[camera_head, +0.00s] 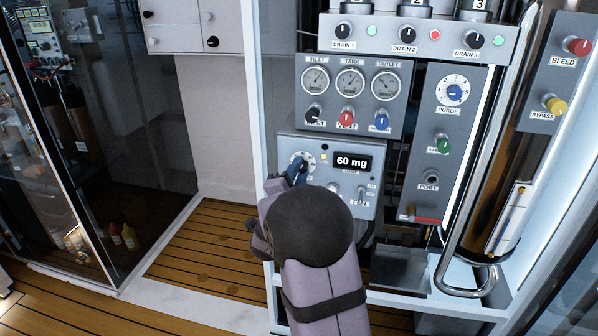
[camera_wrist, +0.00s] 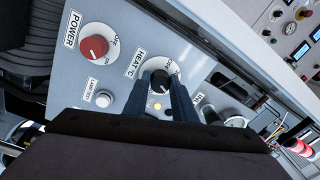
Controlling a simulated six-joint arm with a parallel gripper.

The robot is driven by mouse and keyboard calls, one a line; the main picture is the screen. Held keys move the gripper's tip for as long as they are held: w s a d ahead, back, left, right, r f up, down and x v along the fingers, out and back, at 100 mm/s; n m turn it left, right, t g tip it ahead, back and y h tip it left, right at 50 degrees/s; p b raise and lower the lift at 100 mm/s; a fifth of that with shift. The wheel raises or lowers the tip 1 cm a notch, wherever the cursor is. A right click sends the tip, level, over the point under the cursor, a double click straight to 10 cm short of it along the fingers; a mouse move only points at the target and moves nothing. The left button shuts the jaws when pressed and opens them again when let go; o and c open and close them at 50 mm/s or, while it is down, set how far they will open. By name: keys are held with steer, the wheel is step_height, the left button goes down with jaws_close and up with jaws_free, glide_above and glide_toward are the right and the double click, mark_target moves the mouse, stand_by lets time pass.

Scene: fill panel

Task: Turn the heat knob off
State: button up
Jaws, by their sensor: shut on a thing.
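The heat knob (camera_wrist: 160,79) is black, on a white dial beside a "HEAT °C" label in the wrist view. My gripper (camera_wrist: 161,88) has its two dark fingers on either side of this knob, shut on it. The fingers cover parts of the knob and dial, so I cannot read its setting. In the head view my gripper (camera_head: 297,172) reaches the left part of a grey panel with a "60 mg" display. My arm hides the lower part of that panel, and the knob is mostly hidden by the fingers there.
The red power knob (camera_wrist: 94,47) and a white lamp-test button (camera_wrist: 102,99) are close to the fingers. A lit amber lamp (camera_wrist: 157,107) is beside the heat knob. Gauges (camera_head: 350,82) and several small knobs sit above. A metal rail (camera_head: 493,120) stands at right.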

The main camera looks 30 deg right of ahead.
steer(key=n, duration=0.4)
steer(key=shift+p, duration=0.35)
steer(key=n+p, duration=0.1)
steer(key=n, duration=0.2)
steer(key=shift+d+n, duration=0.1)
steer(key=shift+n, duration=0.3)
steer(key=n+p, duration=0.3)
steer(key=n, duration=0.3)
steer(key=shift+s+n+y, duration=0.1)
steer(key=shift+n+y, duration=0.3)
steer(key=n+p, duration=0.2)
steer(key=n, duration=0.2)
steer(key=shift+r+n+t, duration=0.1)
steer(key=shift+n+t, duration=0.2)
steer(key=n+p, duration=0.2)
steer(key=n, duration=0.2)
steer(key=shift+y+p, duration=0.3)
steer(key=shift+p, duration=0.05)
steer(key=o, duration=1)
steer(key=shift+o, duration=0.2)
